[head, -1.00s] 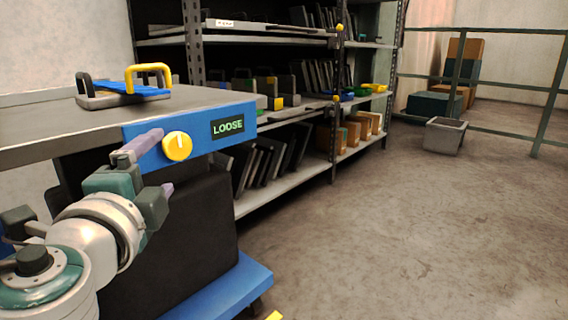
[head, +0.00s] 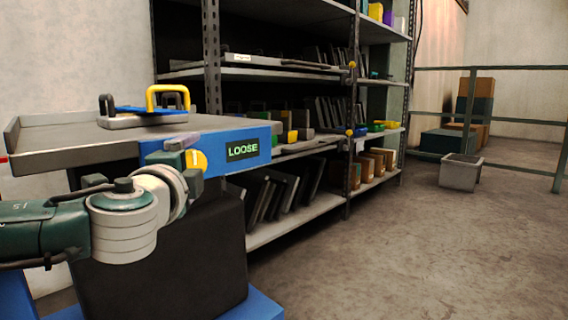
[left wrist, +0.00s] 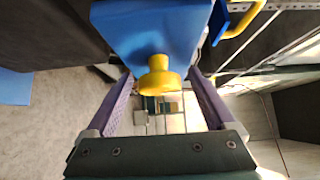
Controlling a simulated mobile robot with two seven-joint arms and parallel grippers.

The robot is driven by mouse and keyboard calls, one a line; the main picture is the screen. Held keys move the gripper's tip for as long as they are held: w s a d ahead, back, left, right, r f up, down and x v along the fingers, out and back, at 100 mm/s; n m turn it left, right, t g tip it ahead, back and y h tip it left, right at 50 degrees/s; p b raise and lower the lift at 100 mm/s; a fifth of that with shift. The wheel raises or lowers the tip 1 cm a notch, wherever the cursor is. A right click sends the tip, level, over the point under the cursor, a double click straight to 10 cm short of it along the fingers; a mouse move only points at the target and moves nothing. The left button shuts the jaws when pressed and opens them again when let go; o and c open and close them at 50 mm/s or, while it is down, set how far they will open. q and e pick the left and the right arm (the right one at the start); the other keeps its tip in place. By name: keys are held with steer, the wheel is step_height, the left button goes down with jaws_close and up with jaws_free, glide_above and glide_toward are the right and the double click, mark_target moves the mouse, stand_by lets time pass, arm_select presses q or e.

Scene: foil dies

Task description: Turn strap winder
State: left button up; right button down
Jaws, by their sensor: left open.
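The strap winder is a yellow knob (head: 202,161) on the front of a blue panel (head: 262,137). A dark display (head: 242,150) beside it reads LOOSE in green. My left gripper (head: 186,160) is at the panel and hides part of the knob in the head view. In the left wrist view the knob (left wrist: 158,83) lies between the two purple fingers, with a gap on each side. The left gripper is open and holds nothing. My right gripper is not in view.
The panel is on the end of a grey cart top (head: 60,140). A grey plate with black and yellow handles (head: 150,112) lies on top. A loaded shelf rack (head: 290,75) stands behind. Open floor (head: 420,250) and a grey bin (head: 460,173) are at right.

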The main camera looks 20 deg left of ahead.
arm_select(q)
steer(key=c, duration=1.4)
steer(key=shift+o, duration=0.2)
steer(key=shift+r+p, duration=0.1)
steer(key=shift+p, duration=0.25)
steer(key=m+g+p, duration=0.1)
steer(key=p, duration=0.3)
steer(key=r+m+g+p, duration=0.1)
steer(key=p, duration=0.4)
steer(key=shift+g+h, duration=0.4)
steer(key=m+g+p, duration=0.1)
steer(key=p, duration=0.2)
steer(key=m+g+p, duration=0.1)
steer(key=g+p, duration=0.1)
steer(key=p, duration=0.2)
steer(key=shift+d+f+m, duration=0.1)
steer(key=shift+f+m, duration=0.15)
steer(key=shift+m, duration=0.05)
steer(key=shift+g+p, duration=0.45)
steer(key=shift+g, duration=0.05)
steer(key=shift+f+m+g, duration=0.25)
steer(key=shift+m+g, duration=0.25)
steer(key=shift+m, duration=0.1)
steer(key=shift+f+m+g+y+b, duration=0.15)
steer(key=shift+m+g+y+b, duration=0.45)
steer(key=shift+g, duration=0.5)
